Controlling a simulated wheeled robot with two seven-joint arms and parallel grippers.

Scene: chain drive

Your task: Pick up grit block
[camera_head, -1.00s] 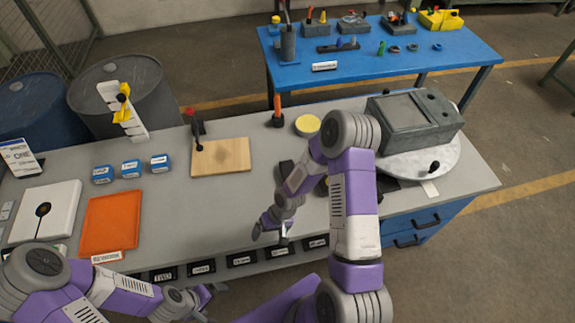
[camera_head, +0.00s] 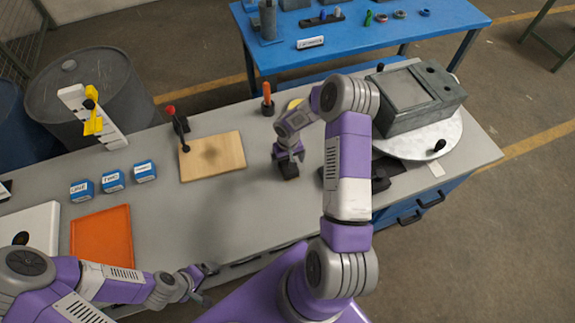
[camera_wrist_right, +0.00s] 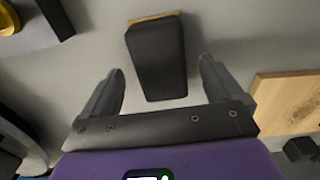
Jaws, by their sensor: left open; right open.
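The grit block, a dark block with a tan edge, lies on the grey bench. It shows in the right wrist view (camera_wrist_right: 157,60) between the spread fingers, and in the head view (camera_head: 288,169) just below the right gripper. My right gripper (camera_head: 289,156) is open and points down over the block; its fingers stand on either side of it in the wrist view, with visible gaps. My left gripper (camera_head: 207,283) is open and empty near the bench's front edge, far from the block. The right hand partly hides the block in the head view.
A wooden board (camera_head: 225,158) lies left of the block. A grey machine box (camera_head: 415,98) on a round plate (camera_head: 450,140) stands at the right. An orange-handled tool (camera_head: 267,100) stands behind. An orange mat (camera_head: 100,238) and three blue boxes (camera_head: 112,181) are further left.

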